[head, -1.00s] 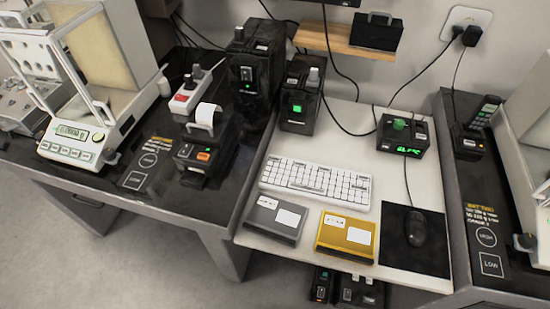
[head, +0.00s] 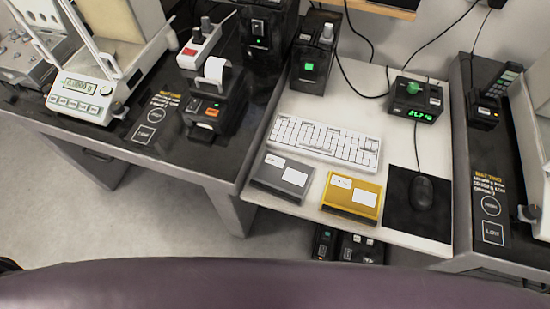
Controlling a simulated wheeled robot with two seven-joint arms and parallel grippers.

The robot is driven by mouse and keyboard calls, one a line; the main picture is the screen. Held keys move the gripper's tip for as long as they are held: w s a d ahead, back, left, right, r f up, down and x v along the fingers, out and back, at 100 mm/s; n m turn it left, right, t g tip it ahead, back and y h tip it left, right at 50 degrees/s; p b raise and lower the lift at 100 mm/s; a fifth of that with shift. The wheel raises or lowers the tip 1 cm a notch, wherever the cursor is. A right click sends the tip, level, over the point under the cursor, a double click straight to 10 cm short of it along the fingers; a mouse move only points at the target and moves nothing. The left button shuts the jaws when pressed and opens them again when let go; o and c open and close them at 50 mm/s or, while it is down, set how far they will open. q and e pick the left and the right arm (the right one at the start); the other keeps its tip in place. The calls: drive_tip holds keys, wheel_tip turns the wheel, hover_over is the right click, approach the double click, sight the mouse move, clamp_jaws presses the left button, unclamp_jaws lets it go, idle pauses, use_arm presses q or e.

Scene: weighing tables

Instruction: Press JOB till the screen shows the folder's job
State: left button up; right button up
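A grey folder (head: 281,177) and a yellow folder (head: 352,196) with white labels lie side by side on the white desk; their print is too small to read. The left balance (head: 90,85) has a lit display (head: 88,86) that seems to read zero grams, above a row of small buttons (head: 76,104). I cannot make out a JOB mark on any button. A black box (head: 415,102) with a green knob shows green digits. Neither of my grippers is in view.
A dark purple curved surface (head: 270,285) spans the bottom edge in front of the desks; I cannot tell what it is. A keyboard (head: 325,141), a mouse (head: 421,192) and a printer (head: 214,105) stand on the tables. A second balance is cut off at the right.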

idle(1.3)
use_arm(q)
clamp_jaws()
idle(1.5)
